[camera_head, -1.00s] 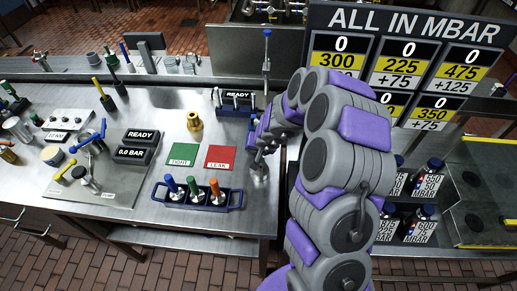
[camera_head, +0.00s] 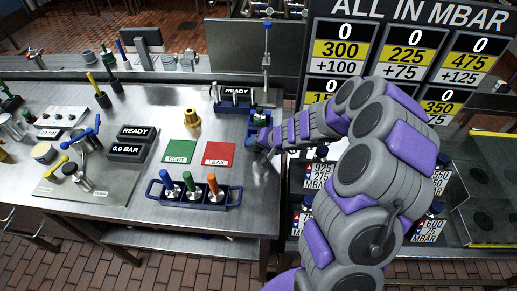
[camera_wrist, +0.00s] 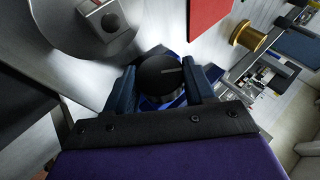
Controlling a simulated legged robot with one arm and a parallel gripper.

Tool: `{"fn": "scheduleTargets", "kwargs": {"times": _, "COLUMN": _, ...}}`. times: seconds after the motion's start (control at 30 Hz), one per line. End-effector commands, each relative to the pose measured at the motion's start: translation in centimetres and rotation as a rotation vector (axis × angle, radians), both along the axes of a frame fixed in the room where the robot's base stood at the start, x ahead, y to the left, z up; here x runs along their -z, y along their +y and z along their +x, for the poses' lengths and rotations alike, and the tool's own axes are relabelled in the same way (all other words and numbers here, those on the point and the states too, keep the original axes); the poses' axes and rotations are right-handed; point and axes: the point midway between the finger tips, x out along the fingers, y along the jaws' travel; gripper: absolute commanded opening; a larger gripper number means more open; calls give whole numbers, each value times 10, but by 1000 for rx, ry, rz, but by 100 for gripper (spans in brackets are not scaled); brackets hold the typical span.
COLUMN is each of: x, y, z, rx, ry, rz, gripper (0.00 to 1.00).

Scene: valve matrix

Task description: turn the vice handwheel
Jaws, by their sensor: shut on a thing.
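The blue vice (camera_head: 252,128) stands at the right end of the steel bench, partly hidden by my arm. In the wrist view a round black handwheel (camera_wrist: 160,72) with a pale line on its face sits between my two fingers, with blue metal beneath it. My gripper (camera_wrist: 164,88) is shut on this handwheel, one finger on each side. In the head view my gripper (camera_head: 264,143) is small and dark beside the vice, and its fingers are hard to make out.
A red LEAK card (camera_head: 219,154), a green TIGHT card (camera_head: 180,152) and a brass fitting (camera_head: 192,118) lie left of the vice. A blue rack (camera_head: 195,196) of colored-handled tools is in front. A pressure board (camera_head: 410,60) stands behind my arm at right.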

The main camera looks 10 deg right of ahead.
Motion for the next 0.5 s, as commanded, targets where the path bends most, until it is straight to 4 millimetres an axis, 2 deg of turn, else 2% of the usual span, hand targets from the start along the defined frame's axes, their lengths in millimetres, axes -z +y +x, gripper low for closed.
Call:
{"fn": "scheduleTargets", "kwargs": {"times": 0.27, "x": 0, "y": 0, "z": 0, "rx": 0, "ry": 2, "rz": 0, "gripper": 24}}
{"fn": "scheduleTargets", "kwargs": {"times": 0.3, "x": 0, "y": 0, "z": 0, "rx": 0, "ry": 2, "rz": 0, "gripper": 57}}
{"fn": "scheduleTargets", "kwargs": {"times": 0.5, "x": 0, "y": 0, "z": -1, "rx": 1, "ry": 1, "rz": 0, "gripper": 76}}
